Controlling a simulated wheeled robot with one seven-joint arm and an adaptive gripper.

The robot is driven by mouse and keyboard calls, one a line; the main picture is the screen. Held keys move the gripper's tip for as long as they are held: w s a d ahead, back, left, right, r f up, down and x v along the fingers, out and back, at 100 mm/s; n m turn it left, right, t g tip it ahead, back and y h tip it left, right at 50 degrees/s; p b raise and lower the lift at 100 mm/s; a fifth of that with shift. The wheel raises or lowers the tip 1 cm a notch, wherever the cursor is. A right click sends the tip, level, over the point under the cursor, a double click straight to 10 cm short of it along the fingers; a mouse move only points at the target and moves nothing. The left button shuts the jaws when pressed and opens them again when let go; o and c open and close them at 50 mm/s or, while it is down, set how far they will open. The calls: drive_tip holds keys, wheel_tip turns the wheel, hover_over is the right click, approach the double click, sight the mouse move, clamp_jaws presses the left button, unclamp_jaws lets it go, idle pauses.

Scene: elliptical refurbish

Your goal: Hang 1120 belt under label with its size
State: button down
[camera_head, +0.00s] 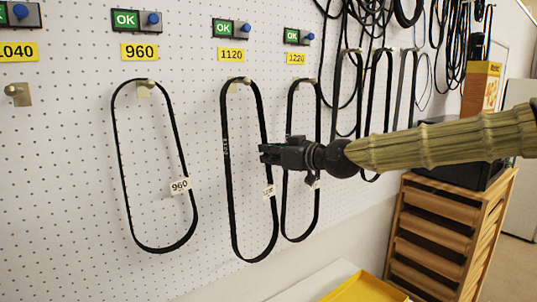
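A black belt (228,170) hangs in a long loop from the hook under the yellow 1120 label (231,55). It carries a small white tag (268,191), whose print is too small to read. My gripper (264,153) reaches in from the right, pointing left. Its fingertips overlap the right strand of this belt in the picture. I cannot tell whether they touch it, or whether the fingers are open or shut. A green OK light with a blue button (246,27) sits above the label.
A belt tagged 960 (119,150) hangs under the 960 label (139,52). Another belt (284,210) hangs under the 1220 label (296,58), behind my gripper. The 1040 hook (18,94) is bare. More belts hang to the right. A yellow tray (352,285) and wooden rack (440,230) stand below.

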drive_tip(key=shift+f, duration=0.1)
drive_tip(key=c, duration=1.6)
unclamp_jaws()
drive_tip(key=shift+o, duration=0.2)
